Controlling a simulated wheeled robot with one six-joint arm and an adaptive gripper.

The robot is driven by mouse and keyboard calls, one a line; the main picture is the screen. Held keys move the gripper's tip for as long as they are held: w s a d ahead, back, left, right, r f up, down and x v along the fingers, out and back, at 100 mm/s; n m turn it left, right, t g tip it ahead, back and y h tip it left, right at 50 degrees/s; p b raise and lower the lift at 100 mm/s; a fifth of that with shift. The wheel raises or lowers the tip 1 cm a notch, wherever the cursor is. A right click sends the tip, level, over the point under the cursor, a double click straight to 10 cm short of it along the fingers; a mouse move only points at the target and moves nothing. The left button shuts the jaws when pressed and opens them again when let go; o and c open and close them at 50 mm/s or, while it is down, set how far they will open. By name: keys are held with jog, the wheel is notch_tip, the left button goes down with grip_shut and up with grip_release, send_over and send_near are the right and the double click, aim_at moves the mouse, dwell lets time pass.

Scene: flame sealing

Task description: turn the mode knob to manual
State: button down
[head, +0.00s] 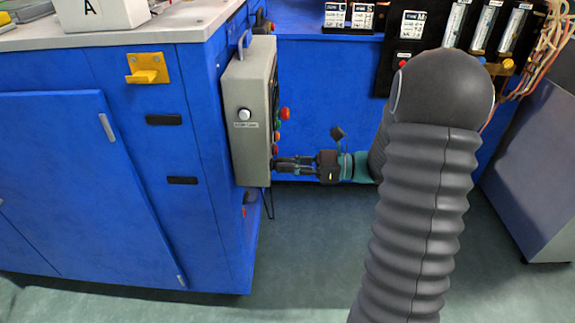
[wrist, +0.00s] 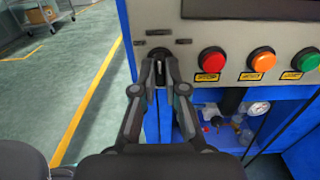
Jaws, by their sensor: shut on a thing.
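The grey control box (head: 248,125) hangs on the blue machine, and its panel face (wrist: 225,22) fills the top of the wrist view. My gripper (head: 279,164) reaches the lower part of that face from the right. In the wrist view my gripper (wrist: 160,66) has its two fingers closed on the mode knob (wrist: 159,72) at the left end of the button row. Only a small dark part with a pale mark shows between the fingertips. The knob's setting cannot be read. Small dark label plates (wrist: 183,41) sit around it, their text too small to read.
Red (wrist: 213,60), orange (wrist: 261,59) and green (wrist: 306,60) buttons stand in a row right of the knob. Below the box are gauges (wrist: 257,108) and a dark cavity. Open floor (wrist: 75,70) lies left. A blue cabinet (head: 110,200) stands left of the box.

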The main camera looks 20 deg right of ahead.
jog(key=c, duration=1.2)
grip_release()
jog(key=v, duration=1.2)
